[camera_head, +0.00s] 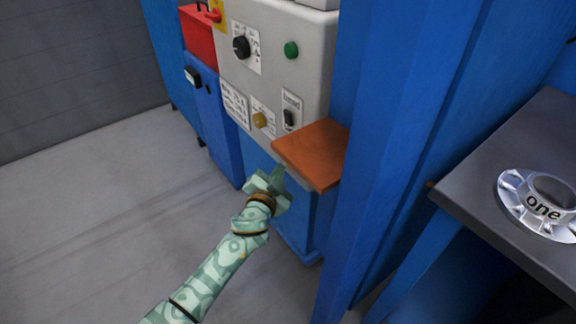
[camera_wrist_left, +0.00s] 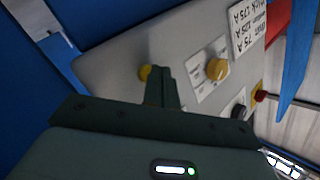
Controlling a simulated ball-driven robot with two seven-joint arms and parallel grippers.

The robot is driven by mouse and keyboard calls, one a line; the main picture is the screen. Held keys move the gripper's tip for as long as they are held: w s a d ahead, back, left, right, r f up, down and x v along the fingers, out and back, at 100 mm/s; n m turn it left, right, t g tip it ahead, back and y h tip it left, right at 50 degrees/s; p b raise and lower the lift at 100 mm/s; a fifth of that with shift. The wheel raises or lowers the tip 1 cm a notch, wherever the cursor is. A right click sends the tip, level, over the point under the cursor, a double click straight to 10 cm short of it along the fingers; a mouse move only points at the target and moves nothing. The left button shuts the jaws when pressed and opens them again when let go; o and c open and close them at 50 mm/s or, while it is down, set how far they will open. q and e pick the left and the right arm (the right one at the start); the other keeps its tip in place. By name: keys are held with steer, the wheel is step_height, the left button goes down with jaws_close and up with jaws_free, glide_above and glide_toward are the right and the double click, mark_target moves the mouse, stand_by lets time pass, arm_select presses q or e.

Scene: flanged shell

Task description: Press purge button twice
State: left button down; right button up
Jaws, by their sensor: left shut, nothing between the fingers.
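A small yellow round button (camera_wrist_left: 145,72) sits low on the grey panel, right by my fingertips in the left wrist view. No label shows beside it, so I cannot tell if it is the purge button. In the head view it cannot be made out. My left gripper (camera_head: 279,174) is shut and empty, just below and left of the brown shelf. It also shows in the left wrist view (camera_wrist_left: 158,72), its fingertips close beside the yellow button. I cannot tell if they touch it. My right gripper is not in view.
The grey panel (camera_head: 316,80) carries a yellow knob (camera_head: 259,120), black knob (camera_head: 241,46), green button (camera_head: 291,49) and black switch (camera_head: 289,118). The brown shelf (camera_head: 318,152) juts out close above my gripper. A blue post stands to the right; open floor (camera_head: 90,200) lies left.

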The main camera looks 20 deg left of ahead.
arm_select(q)
steer(key=shift+w+d, duration=0.3)
steer(key=shift+w, duration=0.1)
stand_by(0.8)
steer(key=shift+s+a, duration=0.55)
steer(key=shift+s, duration=0.2)
steer(key=s+a, duration=0.1)
steer(key=s, duration=0.1)
steer(key=s+a+p, duration=0.1)
steer(key=s+a, duration=0.1)
steer(key=shift+a, duration=0.1)
stand_by(0.5)
stand_by(0.6)
